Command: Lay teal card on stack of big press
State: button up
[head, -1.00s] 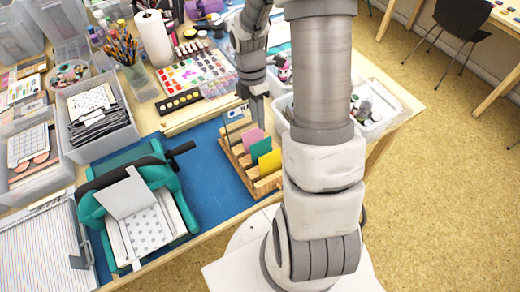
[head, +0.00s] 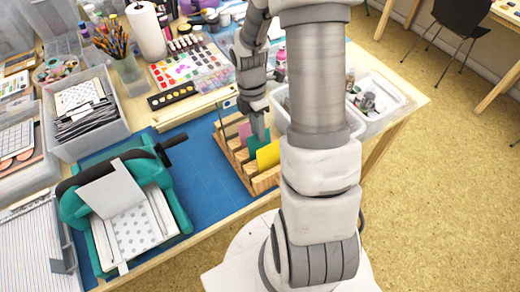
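The teal card (head: 255,144) stands upright in a slotted wooden rack (head: 262,184), between a pink card (head: 245,133) and a yellow card (head: 268,156). My gripper (head: 261,132) points down at the top of the teal card, with a finger overlapping it. I cannot tell whether the fingers are closed on it. The big press (head: 75,205) is teal with a black crank, on the blue mat at left. Its stack (head: 137,232) shows a white sheet with grey dots on top, and a pale plate (head: 112,193) leans up behind it.
The blue mat (head: 205,180) is clear between press and rack. A paint palette (head: 188,68), a black pan strip (head: 172,95) and a wooden strip (head: 196,108) lie behind. A tub of papers (head: 108,132) stands at left, a bottle tray (head: 392,100) at right.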

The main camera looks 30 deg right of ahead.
grip_shut()
notch_tip(320, 180, up, 7)
jog(key=w+p, duration=0.1)
jog(key=p, duration=0.5)
jog(key=shift+r+p, duration=0.2)
jog(key=shift+p, duration=0.1)
jog(key=shift+w, duration=0.1)
